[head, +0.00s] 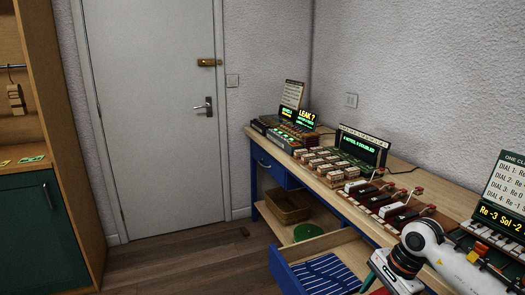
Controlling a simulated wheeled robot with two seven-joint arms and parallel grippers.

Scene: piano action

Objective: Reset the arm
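My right arm (425,240) reaches in from the lower right corner, white with a dark ringed wrist. It is bent in front of the workbench's near side, and its wrist tilts down to the left. Small green and red bits show below the wrist at the bottom edge. The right gripper (372,285) is almost wholly cut off there, so I cannot tell its opening or whether it holds anything. My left arm and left gripper are not in view.
The wooden workbench (405,176) along the right wall carries rows of key blocks (322,162), lit displays (360,147) and a dial card (505,180). An open blue drawer (283,272) juts out below. A wicker basket (288,207) sits underneath.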

